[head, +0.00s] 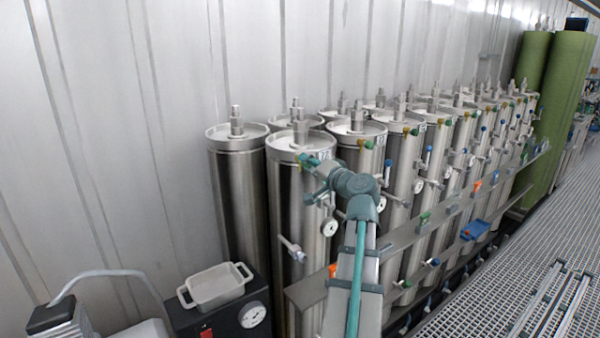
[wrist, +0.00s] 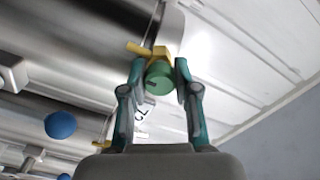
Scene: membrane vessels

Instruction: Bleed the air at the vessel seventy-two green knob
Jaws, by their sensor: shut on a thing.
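The green knob (wrist: 159,80) sits on a brass valve (wrist: 146,50) near the top of a steel vessel (wrist: 95,45). My gripper (wrist: 160,70) has its two fingers on either side of the knob and is shut on it. In the head view my gripper (head: 308,162) reaches the top rim of the front vessel (head: 288,205), and the fingers mostly hide the knob there. A number label (head: 324,155) beside the gripper is partly covered and seems to read 72.
Several similar vessels (head: 402,165) with gauges and valves run back to the right. A blue ball-shaped knob (wrist: 60,125) shows below left in the wrist view. A white tray (head: 216,286) sits on a black box at lower left. The grating walkway (head: 500,290) is at right.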

